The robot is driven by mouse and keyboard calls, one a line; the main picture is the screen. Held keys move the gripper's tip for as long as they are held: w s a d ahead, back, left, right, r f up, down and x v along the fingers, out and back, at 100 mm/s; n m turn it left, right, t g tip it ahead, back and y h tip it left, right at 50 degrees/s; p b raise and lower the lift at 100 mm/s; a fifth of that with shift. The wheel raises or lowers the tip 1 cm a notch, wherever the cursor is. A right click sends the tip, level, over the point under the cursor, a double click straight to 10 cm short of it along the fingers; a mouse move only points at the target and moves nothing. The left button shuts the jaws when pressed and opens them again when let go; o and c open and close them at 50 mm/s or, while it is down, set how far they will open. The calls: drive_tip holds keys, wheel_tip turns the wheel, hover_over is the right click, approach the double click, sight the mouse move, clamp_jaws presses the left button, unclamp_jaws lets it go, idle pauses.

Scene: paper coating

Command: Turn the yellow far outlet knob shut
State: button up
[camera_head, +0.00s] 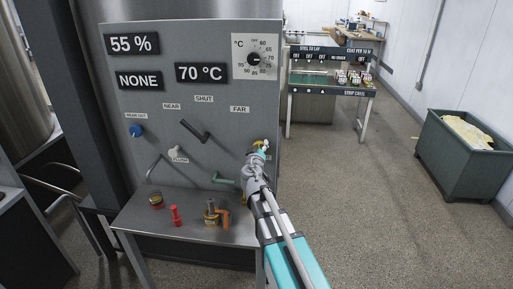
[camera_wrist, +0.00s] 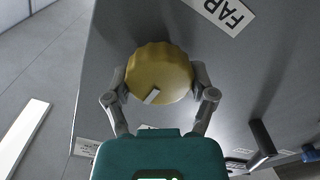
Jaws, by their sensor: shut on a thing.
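The yellow far outlet knob (camera_wrist: 160,68) sits on the grey panel, with a pale pointer mark on its lower edge in the wrist view. The FAR label (camera_wrist: 224,12) is close by, and it also shows in the head view (camera_head: 240,109). My gripper (camera_wrist: 160,85) has a finger on each side of the knob and is shut on it. In the head view my gripper (camera_head: 259,152) is at the panel's right edge, and only a little yellow of the knob (camera_head: 260,144) shows past it.
The grey panel (camera_head: 150,95) carries a black lever (camera_head: 194,131), a blue knob (camera_head: 136,130) and a dial (camera_head: 255,59). The steel shelf (camera_head: 185,228) below holds a red item (camera_head: 175,215) and a jar with an orange part (camera_head: 211,213). Open floor lies right, before a green bin (camera_head: 462,160).

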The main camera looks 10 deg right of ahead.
drive_tip(key=shift+w+a, duration=0.1)
drive_tip(key=o, duration=1)
drive_tip(key=shift+o, duration=0.2)
drive_tip(key=shift+s, duration=0.55)
drive_tip(key=v, duration=1.1)
drive_tip(key=shift+a, duration=0.1)
